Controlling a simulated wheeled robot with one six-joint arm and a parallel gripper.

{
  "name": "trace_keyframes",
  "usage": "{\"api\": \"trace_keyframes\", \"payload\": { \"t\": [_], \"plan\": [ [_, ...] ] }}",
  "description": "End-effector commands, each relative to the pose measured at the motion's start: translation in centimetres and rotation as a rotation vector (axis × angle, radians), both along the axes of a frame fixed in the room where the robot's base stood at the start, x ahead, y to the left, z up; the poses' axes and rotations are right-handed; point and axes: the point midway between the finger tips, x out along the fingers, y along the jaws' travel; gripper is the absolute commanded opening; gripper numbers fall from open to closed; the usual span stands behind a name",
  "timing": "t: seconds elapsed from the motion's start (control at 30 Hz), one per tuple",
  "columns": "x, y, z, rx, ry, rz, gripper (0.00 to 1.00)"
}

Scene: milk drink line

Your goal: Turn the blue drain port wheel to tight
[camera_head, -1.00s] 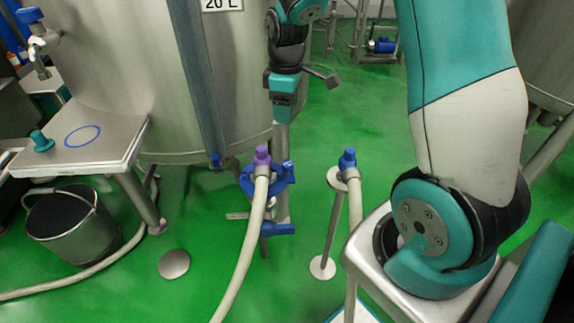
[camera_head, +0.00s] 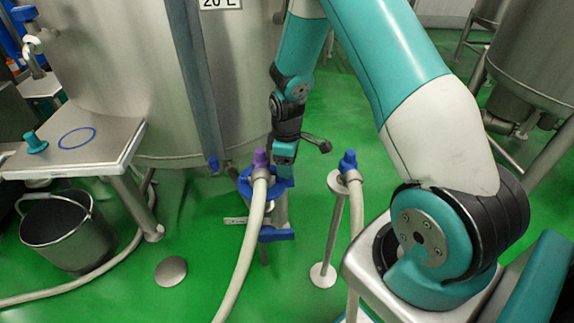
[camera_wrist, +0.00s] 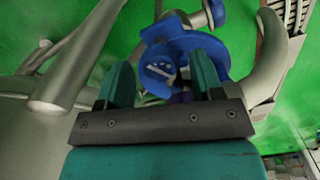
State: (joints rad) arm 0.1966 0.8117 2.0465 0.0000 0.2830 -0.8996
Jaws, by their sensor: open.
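The blue drain port wheel (camera_head: 281,183) sits at the foot of the steel tank. In the head view it is partly hidden by my gripper (camera_head: 284,165) and by a pale hose with a purple end. My gripper is close above the wheel, pointing down. In the wrist view the wheel (camera_wrist: 185,46) shows just beyond and between my two teal fingers (camera_wrist: 160,82), with pale marks on its blue face. The fingers are open and apart. Whether they touch the wheel I cannot tell.
The pale hose (camera_head: 252,225) with its purple end (camera_head: 260,158) runs close to the wheel's left. A blue handle (camera_head: 277,235) is below. A stand with a blue-capped hose end (camera_head: 348,160) is to the right.

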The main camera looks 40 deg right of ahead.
Motion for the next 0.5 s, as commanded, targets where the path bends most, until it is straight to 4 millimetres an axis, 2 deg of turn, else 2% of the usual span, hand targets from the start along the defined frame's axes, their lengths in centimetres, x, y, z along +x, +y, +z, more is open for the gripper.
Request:
{"api": "trace_keyframes", "payload": {
  "t": [0.37,0.5],
  "plan": [
    [-0.01,0.01,-0.57,0.0,0.0,0.0,0.6],
    [-0.01,0.0,-0.56,0.0,0.0,0.0,0.28]
  ]
}}
